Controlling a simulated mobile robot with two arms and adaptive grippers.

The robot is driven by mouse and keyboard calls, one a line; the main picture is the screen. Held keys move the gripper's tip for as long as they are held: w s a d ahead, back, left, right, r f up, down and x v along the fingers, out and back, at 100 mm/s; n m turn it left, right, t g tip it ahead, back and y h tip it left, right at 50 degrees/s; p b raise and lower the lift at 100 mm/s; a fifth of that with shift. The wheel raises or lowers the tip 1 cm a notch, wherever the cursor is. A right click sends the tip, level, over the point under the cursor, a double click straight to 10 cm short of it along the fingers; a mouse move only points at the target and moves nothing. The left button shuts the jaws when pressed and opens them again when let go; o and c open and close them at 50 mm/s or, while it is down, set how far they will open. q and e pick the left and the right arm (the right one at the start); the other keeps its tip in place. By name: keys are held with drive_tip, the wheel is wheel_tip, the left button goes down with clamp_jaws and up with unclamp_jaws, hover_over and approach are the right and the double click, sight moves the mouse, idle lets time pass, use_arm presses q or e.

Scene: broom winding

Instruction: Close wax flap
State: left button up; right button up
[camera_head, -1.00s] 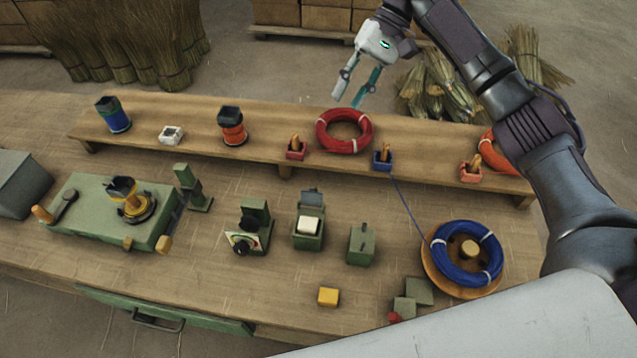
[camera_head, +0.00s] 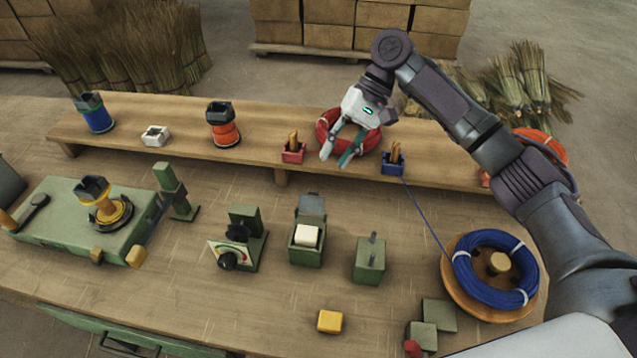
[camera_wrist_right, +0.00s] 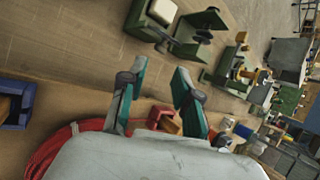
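The wax box (camera_head: 307,250) is a small green box on the bench with a white wax block (camera_head: 307,236) in its top. Its grey-green flap (camera_head: 312,206) stands up at the back edge, open, with the wax exposed. My right gripper (camera_head: 338,160) is open and empty, behind and above the box, in front of the red coil on the shelf. In the right wrist view its two teal-lined fingers (camera_wrist_right: 157,95) are spread apart, with the wax block (camera_wrist_right: 162,12) beyond them at the top edge. My left gripper is not in view.
A raised shelf holds a red coil (camera_head: 328,127), a red holder (camera_head: 293,150) and a blue holder (camera_head: 393,160). A blue thread runs to the blue coil (camera_head: 495,268).

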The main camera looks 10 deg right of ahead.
sight(312, 201)
drive_tip(key=x, duration=0.8)
drive_tip(key=shift+p, duration=0.4)
drive_tip(key=shift+c, duration=0.2)
clamp_jaws()
